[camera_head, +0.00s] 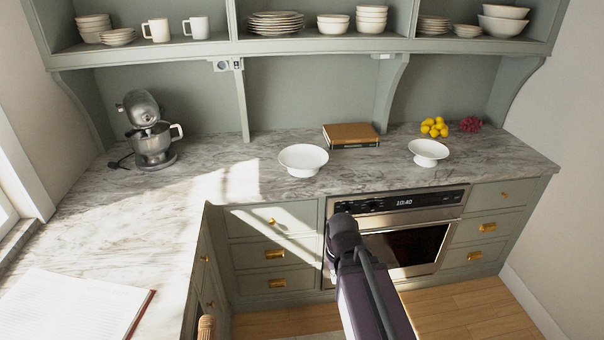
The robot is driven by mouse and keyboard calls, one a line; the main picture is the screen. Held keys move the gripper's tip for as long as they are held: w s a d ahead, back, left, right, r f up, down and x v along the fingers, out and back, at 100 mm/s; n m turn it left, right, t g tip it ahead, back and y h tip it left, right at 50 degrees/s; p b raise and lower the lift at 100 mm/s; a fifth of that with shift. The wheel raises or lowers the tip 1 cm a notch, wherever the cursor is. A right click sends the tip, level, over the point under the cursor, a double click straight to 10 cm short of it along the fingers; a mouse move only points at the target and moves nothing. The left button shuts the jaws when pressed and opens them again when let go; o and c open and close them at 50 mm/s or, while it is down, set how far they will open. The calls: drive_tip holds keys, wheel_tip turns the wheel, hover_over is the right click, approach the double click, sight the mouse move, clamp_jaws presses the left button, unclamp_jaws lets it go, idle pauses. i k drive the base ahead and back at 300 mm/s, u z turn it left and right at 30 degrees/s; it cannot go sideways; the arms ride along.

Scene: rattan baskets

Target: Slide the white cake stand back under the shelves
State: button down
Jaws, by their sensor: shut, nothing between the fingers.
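Two white footed dishes stand upright on the marble counter, and either could be the white cake stand. The wider one (303,158) is left of centre near the front edge, above the drawers. The smaller one (429,150) is to the right, behind the oven. The shelves (300,47) run above the back of the counter, and both dishes stand forward of them. My dark arm rises from the bottom in front of the oven, below the counter edge and apart from both dishes. My gripper does not show.
Stacked books (351,134) lie at the back between the dishes. Lemons (434,128) and red fruit (471,124) sit behind the smaller dish. A shelf bracket (391,90) comes down near the books. A stand mixer (150,135) is at left. The back counter behind the wider dish is clear.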

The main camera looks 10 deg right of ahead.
sight(303, 160)
drive_tip(key=z, duration=0.05)
drive_tip(key=i, duration=1)
drive_tip(key=u, duration=0.05)
